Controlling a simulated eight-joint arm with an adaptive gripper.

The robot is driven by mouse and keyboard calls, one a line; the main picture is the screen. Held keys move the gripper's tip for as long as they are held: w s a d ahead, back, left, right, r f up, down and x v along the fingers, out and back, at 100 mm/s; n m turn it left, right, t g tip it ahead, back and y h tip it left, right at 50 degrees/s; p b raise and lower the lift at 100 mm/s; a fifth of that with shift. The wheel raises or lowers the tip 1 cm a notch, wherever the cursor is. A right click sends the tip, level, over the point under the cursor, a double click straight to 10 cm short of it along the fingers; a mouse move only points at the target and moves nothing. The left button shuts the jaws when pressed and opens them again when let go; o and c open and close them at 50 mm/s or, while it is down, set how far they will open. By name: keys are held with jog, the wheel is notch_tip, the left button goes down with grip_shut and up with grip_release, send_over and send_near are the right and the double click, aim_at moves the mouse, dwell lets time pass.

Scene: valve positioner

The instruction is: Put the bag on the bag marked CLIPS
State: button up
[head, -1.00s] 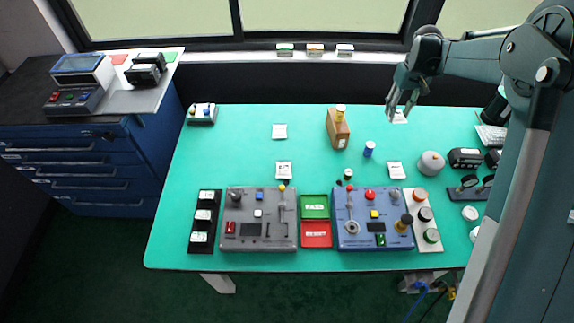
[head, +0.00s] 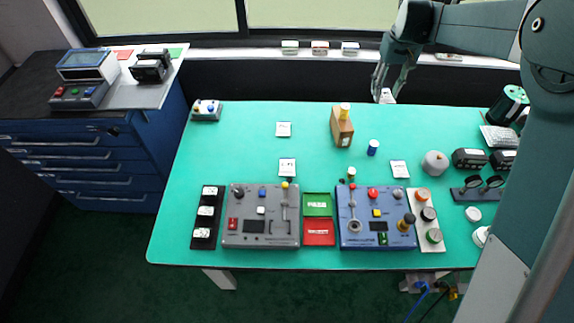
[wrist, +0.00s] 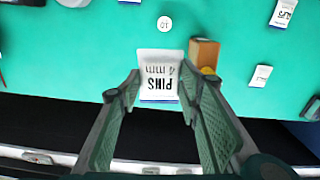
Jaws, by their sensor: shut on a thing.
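My gripper (head: 382,86) is shut on a white bag (wrist: 159,76) marked PINS, held between its two fingertips in the wrist view. In the head view the held bag (head: 388,96) is at the table's back edge, seemingly above it. Three other white bags lie on the green table: one at back left (head: 283,129), one behind the grey panel (head: 287,168) and one behind the blue panel (head: 399,170). The first two also show in the wrist view, at right (wrist: 260,76) and top right (wrist: 283,12). I cannot read which is marked CLIPS.
A brown box (head: 342,130) and a blue bottle (head: 373,148) stand mid-table. Grey (head: 262,216) and blue (head: 377,217) control panels fill the front, with green and red trays between. Black devices and a grey round object (head: 434,163) crowd the right. The left back is fairly clear.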

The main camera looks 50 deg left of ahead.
jog(key=s+a, duration=0.5)
jog(key=s, duration=0.4)
jog(key=s+a, duration=0.5)
jog(key=s, duration=0.4)
jog(key=m, duration=0.1)
send_over(287, 165)
notch_tip(287, 165, down, 11)
jog(key=shift+f, duration=0.1)
jog(key=shift+f, duration=3.1)
jog(key=shift+f+b, duration=0.3)
jog(key=shift+f, duration=1.55)
jog(key=shift+f, duration=0.1)
